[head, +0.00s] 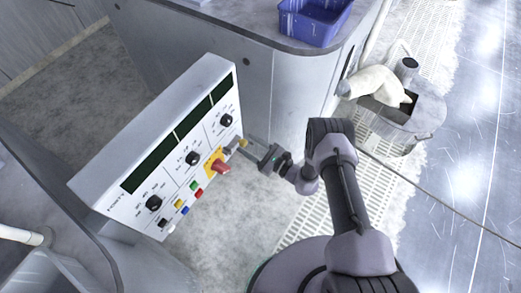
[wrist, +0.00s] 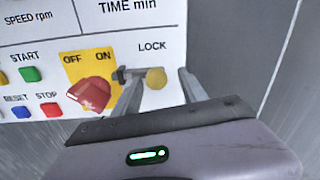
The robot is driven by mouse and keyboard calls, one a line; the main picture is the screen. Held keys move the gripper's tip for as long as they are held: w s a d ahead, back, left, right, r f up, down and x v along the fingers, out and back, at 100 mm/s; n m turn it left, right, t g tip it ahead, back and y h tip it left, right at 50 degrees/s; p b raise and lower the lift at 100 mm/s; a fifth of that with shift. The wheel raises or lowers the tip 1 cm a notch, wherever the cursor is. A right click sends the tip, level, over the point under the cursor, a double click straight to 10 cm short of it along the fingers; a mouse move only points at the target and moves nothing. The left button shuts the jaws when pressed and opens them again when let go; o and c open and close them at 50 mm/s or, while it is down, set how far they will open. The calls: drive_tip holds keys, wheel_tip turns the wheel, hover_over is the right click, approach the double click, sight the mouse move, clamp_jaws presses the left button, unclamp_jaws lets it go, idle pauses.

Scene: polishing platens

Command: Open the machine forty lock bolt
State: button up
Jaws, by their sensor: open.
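The lock bolt (wrist: 155,78) shows in the wrist view as a round brass-coloured knob on a dark stem below the word LOCK. It is on the right end of the white control panel (head: 105,187). My gripper (wrist: 158,82) is open, with one finger on each side of the knob. I cannot tell whether either finger touches it. In the head view my gripper (head: 247,147) reaches the panel's right end from the right, and the bolt is small there. The red switch handle (wrist: 90,93) on its yellow OFF/ON plate (wrist: 72,68) is just left of the bolt.
Green START (wrist: 31,74), blue RESET (wrist: 22,111) and red STOP (wrist: 51,109) buttons lie left of the switch. Black knobs (head: 193,158) line the panel. A counter with a blue basket (head: 313,22) stands behind. A bucket (head: 425,118) holding a pale cloth stands at right.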

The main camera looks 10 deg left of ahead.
drive_tip(key=p+v, duration=0.4)
drive_tip(key=v, duration=1.3)
drive_tip(key=shift+s+d, duration=0.2)
wheel_tip(320, 180, up, 25)
drive_tip(key=w+a+n+g+h, duration=0.1)
drive_tip(key=w+n+g+h, duration=0.15)
drive_tip(key=n+g, duration=0.7)
drive_tip(key=s+d+r+n+t+h, duration=0.3)
drive_tip(key=s+r+h, duration=0.3)
drive_tip(key=s+r, duration=0.3)
drive_tip(key=s+d+r+n+t+h, duration=0.4)
drive_tip(key=s+d+r+h, duration=0.2)
drive_tip(key=s+r, duration=0.3)
drive_tip(key=shift+r+t, duration=0.35)
drive_tip(key=shift+r, duration=2.05)
